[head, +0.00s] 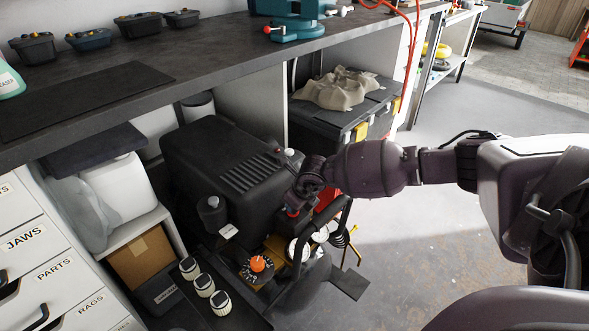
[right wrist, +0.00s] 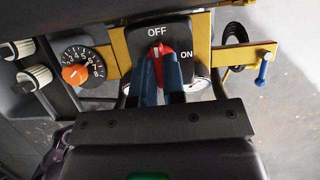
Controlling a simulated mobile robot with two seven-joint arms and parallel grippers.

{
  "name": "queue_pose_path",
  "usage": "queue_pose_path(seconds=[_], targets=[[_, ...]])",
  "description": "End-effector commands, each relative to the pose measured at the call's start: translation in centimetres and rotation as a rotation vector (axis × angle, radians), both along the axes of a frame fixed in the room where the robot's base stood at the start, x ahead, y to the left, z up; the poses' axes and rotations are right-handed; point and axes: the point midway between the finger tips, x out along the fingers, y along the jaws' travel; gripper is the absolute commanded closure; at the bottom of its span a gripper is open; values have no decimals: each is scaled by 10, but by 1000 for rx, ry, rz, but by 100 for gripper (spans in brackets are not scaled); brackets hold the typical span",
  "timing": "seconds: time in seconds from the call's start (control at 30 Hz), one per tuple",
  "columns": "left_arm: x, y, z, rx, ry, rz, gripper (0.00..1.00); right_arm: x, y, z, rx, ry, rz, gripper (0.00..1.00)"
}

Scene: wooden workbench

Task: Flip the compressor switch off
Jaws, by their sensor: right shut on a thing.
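The black compressor (head: 220,165) stands under the workbench in the head view. Its switch is a red lever (right wrist: 159,49) on a dark plate (right wrist: 178,30) marked OFF at the top and ON at the right, in the right wrist view. The visible part of the lever stands close to upright below the OFF mark; the fingers hide its lower part. My right gripper (right wrist: 159,62) has its blue fingers on both sides of the lever, shut on it. In the head view my right gripper (head: 294,207) is at the compressor's front, its fingertips mostly hidden. My left gripper is not in view.
An orange dial (head: 257,264) and gauges (head: 299,250) sit beside the switch. A black handle bar (head: 338,228) rises close to my right arm. The workbench top (head: 190,65) overhangs the compressor. Drawers (head: 30,245) stand left; open floor lies right.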

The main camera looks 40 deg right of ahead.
Motion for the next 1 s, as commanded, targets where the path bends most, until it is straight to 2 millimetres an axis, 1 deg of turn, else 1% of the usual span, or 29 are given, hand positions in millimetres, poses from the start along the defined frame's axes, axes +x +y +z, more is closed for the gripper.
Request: queue_pose_path(seconds=[0.03, 0.37, 0.4, 0.57, 0.87, 1.0], targets=[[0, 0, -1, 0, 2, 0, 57, -2, 1, -3, 1, 7, 5, 100], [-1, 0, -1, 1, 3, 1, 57, -3, 1, -3, -1, 8, 8, 100], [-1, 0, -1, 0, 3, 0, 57, -3, 1, -3, -1, 8, 8, 88], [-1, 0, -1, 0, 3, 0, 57, -2, 0, -3, -1, 7, 6, 64], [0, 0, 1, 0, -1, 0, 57, -1, 0, 1, -1, 2, 5, 64], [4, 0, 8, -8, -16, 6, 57, -5, -1, 15, -2, -2, 5, 64]])
